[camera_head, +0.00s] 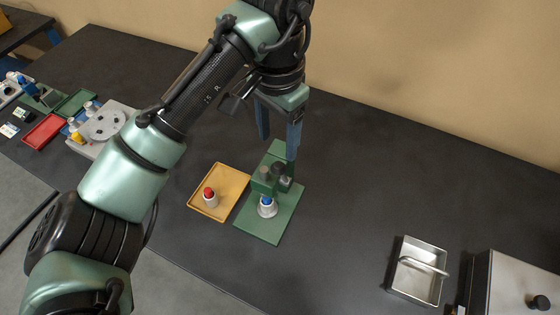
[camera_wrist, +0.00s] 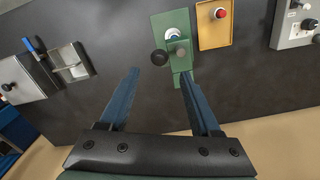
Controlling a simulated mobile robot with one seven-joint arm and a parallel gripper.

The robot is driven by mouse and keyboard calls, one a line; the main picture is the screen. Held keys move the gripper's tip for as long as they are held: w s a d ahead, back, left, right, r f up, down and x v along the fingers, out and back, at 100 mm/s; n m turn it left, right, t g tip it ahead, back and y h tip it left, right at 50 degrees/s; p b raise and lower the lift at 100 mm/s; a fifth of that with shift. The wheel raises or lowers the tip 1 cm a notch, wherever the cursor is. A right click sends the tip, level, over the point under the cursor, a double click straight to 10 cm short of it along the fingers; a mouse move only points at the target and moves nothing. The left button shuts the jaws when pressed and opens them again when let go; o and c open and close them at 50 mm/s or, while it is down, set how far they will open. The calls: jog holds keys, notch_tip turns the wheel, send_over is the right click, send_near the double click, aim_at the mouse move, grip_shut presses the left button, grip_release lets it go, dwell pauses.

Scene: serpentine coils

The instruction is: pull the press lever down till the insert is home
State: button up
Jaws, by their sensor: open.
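The green press (camera_head: 279,160) stands on a green base plate (camera_head: 265,229) in the middle of the table. A blue-topped insert (camera_head: 267,201) sits in a pale round holder under the press head. A dark knob (camera_wrist: 159,57), apparently the end of the press lever, shows beside the press in the wrist view. My gripper (camera_head: 279,142) is above and behind the press, pointing down, with its two blue fingers apart and nothing between them. In the wrist view its fingertips (camera_wrist: 160,74) straddle the knob's line of sight; contact cannot be seen.
A yellow tray (camera_head: 234,177) with a red-topped white piece (camera_head: 210,197) lies left of the press. A metal tray with a handle (camera_head: 415,292) and a metal box (camera_head: 520,275) stand at right. Coloured trays and fixtures crowd the far left.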

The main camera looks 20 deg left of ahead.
aim_at(279, 176)
notch_tip(279, 176, down, 10)
jog(key=shift+f+b, duration=0.25)
jog(key=shift+b, duration=0.65)
jog(key=shift+f+p, duration=0.3)
jog(key=shift+f, duration=0.7)
grip_shut()
